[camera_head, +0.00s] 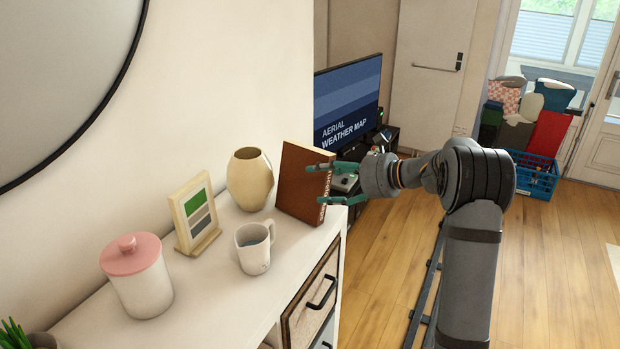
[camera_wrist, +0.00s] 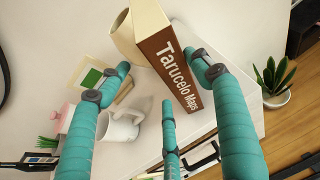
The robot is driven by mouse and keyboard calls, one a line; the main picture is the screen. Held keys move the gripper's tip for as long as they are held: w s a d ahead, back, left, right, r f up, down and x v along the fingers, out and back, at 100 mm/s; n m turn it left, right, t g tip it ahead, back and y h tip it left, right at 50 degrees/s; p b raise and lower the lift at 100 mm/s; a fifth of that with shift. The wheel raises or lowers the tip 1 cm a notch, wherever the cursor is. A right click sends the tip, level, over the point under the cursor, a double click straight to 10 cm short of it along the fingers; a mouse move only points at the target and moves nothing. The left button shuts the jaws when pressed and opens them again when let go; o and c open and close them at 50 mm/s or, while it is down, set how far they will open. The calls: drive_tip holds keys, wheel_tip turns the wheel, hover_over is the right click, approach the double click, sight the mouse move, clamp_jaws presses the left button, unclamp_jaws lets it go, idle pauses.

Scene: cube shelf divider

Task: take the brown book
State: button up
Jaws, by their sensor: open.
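The brown book (camera_head: 302,183) stands upright at the right end of the white cabinet top. I cannot tell whether any finger touches the book. Nothing is held.
A beige vase (camera_head: 250,180) stands just left of the book, with a white mug (camera_head: 254,248) in front. A picture frame (camera_head: 194,214) and a pink-lidded jar (camera_head: 138,275) stand further left. A TV (camera_head: 347,100) is behind. A potted plant (camera_wrist: 274,82) is at right in the wrist view.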

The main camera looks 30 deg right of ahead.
sight(302, 201)
drive_tip(key=shift+w+a+r, duration=0.1)
drive_tip(key=shift+a, duration=1.1)
drive_tip(key=shift+w+a+f+p, duration=0.1)
drive_tip(key=shift+w+f+p, duration=0.5)
drive_tip(key=shift+w, duration=0.35)
drive_tip(key=p+x, duration=0.1)
drive_tip(key=x, duration=0.3)
drive_tip(key=shift+a, duration=0.2)
drive_tip(key=shift+d, duration=0.25)
drive_tip(key=shift+c, duration=0.4)
drive_tip(key=shift+a, duration=0.1)
drive_tip(key=c, duration=1.5)
clamp_jaws()
drive_tip(key=shift+r, duration=0.1)
